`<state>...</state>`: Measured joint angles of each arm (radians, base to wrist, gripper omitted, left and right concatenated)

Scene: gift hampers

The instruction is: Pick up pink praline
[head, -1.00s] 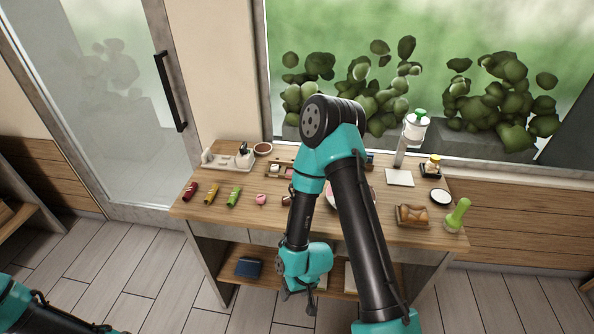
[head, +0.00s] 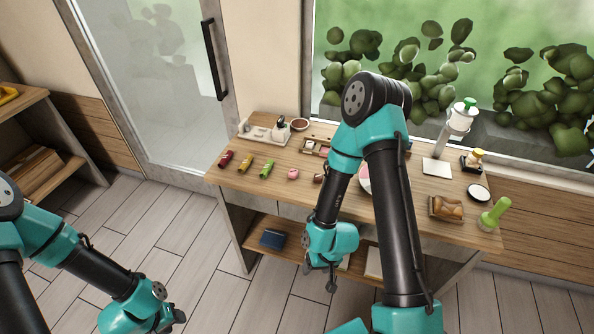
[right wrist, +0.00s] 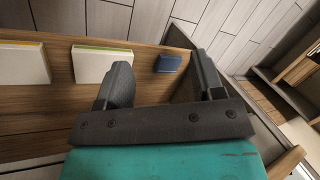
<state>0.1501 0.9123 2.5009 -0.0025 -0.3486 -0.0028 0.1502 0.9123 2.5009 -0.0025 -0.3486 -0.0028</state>
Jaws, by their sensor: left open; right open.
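My right gripper (head: 320,277) hangs in front of the table below the tabletop. It shows open and empty in the right wrist view (right wrist: 160,72), with the lower shelf behind it. The praline is not in the right wrist view.
My right arm covers part of the table. A blue box (head: 273,238) lies on the lower shelf.

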